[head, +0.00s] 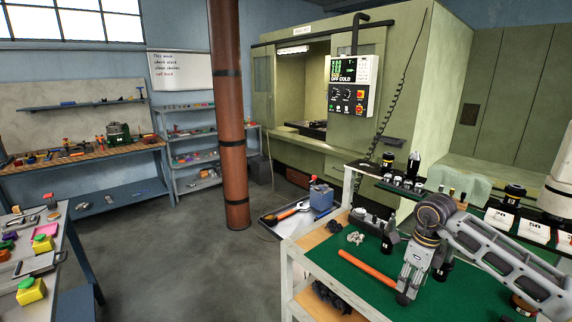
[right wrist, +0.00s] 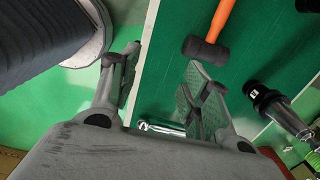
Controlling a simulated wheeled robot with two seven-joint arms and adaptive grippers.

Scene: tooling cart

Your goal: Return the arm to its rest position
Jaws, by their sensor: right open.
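My right arm reaches in from the right in the head view, over the green top of the tooling cart (head: 345,283). My right gripper (head: 406,288) points down near the cart's front part. In the right wrist view the gripper (right wrist: 161,62) has its two fingers apart, with only green surface and a pale edge between them. A mallet with an orange handle (head: 366,268) lies on the green top. Its black head (right wrist: 205,48) shows beside the right fingertip in the right wrist view, outside the jaws. My left gripper is not in view.
A tray with a blue container (head: 321,196) is at the cart's left. A bench (head: 60,238) stands far left; the floor between is clear.

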